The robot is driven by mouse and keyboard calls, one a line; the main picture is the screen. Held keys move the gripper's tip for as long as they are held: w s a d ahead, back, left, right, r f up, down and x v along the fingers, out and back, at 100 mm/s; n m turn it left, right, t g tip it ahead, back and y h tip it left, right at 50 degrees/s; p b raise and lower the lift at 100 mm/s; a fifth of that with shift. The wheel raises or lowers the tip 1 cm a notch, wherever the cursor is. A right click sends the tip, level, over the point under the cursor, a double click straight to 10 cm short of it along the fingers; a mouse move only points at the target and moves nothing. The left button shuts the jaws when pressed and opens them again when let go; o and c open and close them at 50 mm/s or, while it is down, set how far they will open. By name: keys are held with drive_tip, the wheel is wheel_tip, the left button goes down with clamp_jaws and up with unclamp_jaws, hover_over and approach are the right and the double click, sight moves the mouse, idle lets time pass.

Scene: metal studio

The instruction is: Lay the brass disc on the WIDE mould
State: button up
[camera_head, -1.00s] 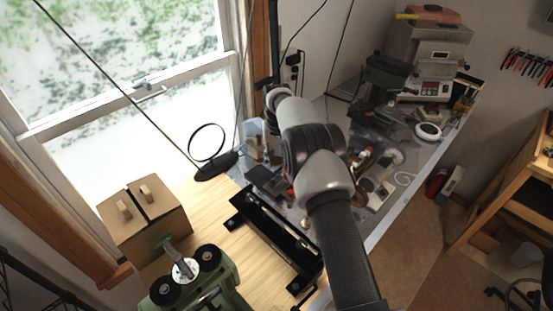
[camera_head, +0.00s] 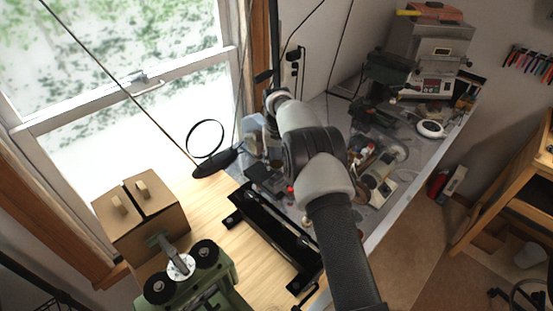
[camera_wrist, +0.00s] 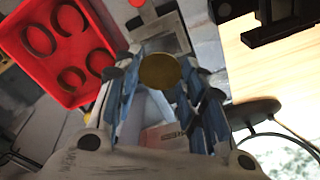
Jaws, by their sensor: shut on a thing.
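The brass disc (camera_wrist: 160,71) shows in the wrist view as a round, dull gold face between the fingertips of my gripper (camera_wrist: 158,80). My gripper is shut on it and holds it over the bench. Beyond the disc lies a grey plate-like piece (camera_wrist: 167,34) with a pale patch and a darker far part. I cannot tell whether it is the WIDE mould; no label is readable. In the head view my arm hides much of the bench around the gripper, and I cannot make out the disc there.
A red tray (camera_wrist: 88,62) with several dark rings lies at left in the wrist view. A black frame (camera_head: 268,232) stands on the wooden top, near a cardboard box (camera_head: 140,222) and a green machine (camera_head: 205,279). A black lamp-like head (camera_head: 214,163) is left of my arm.

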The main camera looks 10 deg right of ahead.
drive_tip(key=shift+f+b, duration=1.35)
drive_tip(key=shift+f, duration=1.15)
drive_tip(key=shift+f, duration=0.2)
drive_tip(key=o, duration=1)
drive_tip(key=shift+c, duration=0.2)
drive_tip(key=shift+r, duration=0.1)
